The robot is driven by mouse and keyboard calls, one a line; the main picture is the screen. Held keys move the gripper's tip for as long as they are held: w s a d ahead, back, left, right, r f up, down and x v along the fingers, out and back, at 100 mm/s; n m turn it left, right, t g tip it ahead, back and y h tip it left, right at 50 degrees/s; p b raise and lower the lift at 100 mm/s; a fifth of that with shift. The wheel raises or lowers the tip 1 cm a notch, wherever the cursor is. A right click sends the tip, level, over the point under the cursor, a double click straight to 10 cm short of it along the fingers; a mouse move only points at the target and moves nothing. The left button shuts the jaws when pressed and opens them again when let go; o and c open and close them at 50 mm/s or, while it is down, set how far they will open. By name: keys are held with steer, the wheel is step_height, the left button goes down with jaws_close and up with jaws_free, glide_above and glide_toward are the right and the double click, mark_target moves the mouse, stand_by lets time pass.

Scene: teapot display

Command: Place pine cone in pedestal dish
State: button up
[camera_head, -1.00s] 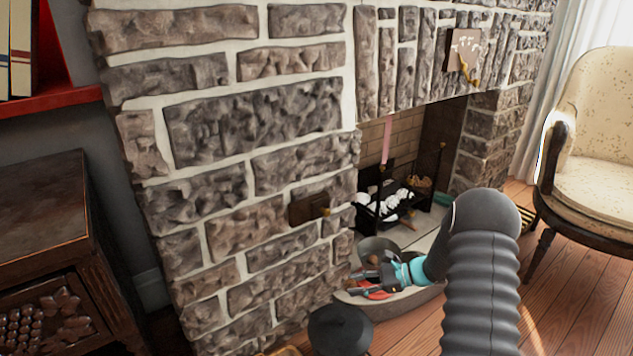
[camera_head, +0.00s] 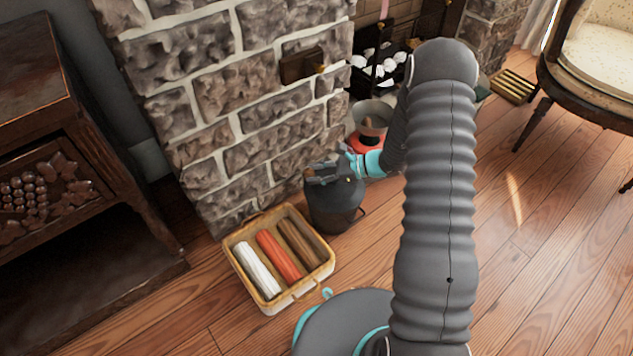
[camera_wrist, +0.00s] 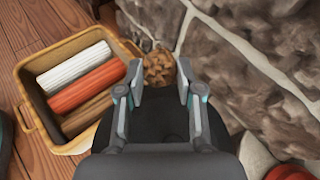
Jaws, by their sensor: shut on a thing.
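My gripper (camera_wrist: 161,92) is shut on a brown pine cone (camera_wrist: 158,69), held between the fingertips in the wrist view. In the head view my gripper (camera_head: 322,174) is above a dark pot (camera_head: 335,208), beside the stone wall; the cone is hard to make out there. A grey bowl (camera_head: 383,119), which looks like the pedestal dish, stands on the hearth beyond my gripper, with something brown inside. Its support is partly hidden by my arm. A red round thing (camera_head: 366,146) is just in front of it.
A wicker basket (camera_head: 252,291) with white, red and brown rolls stands on the wooden floor left of the pot. A dark carved cabinet (camera_head: 60,110) is at the left and a chair (camera_head: 590,95) at the right.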

mark_target(317, 188)
steer(key=shift+f+b, duration=0.35)
steer(key=shift+f, duration=1.65)
